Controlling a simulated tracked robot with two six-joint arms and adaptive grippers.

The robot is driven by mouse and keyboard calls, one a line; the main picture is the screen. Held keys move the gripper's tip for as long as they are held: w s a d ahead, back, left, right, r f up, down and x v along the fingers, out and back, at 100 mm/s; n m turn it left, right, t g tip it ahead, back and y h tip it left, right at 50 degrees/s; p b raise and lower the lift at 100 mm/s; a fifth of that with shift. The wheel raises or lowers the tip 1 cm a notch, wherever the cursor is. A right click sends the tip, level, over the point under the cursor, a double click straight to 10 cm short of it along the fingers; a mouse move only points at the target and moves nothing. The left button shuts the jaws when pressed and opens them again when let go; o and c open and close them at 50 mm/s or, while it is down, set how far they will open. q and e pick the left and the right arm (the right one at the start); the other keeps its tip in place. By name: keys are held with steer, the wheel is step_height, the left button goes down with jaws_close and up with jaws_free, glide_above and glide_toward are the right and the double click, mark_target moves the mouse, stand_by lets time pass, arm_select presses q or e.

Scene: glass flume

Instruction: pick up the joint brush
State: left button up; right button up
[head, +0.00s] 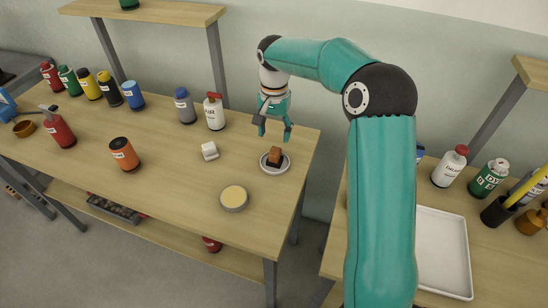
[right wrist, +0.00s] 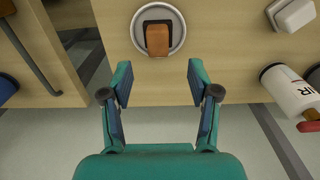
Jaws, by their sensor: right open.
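The joint brush (head: 275,155) looks like a small brown block on a dark base. It sits on a round pale dish (head: 276,170) near the right end of the left table. My right gripper (head: 274,131) is open and empty, above and behind the brush, fingers pointing down. In the right wrist view the brush (right wrist: 157,40) and dish (right wrist: 178,19) lie ahead of the open fingers (right wrist: 159,82), roughly centred between them and apart from them. My left gripper is not in view.
A small white block (head: 209,151) and a round tin (head: 233,198) lie near the dish. A white bottle with a red top (head: 215,113) stands behind left. The table's right edge is close. A white tray (head: 442,252) lies on the right table (head: 333,262), across a gap.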

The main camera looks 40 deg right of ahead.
mark_target(275, 151)
steer(key=shift+s+f+p, duration=0.15)
steer(key=shift+f+p, duration=0.5)
steer(key=shift+f, duration=3.35)
steer(key=shift+c, duration=0.3)
jaws_close()
steer(key=shift+r, duration=0.1)
step_height(275, 151, up, 20)
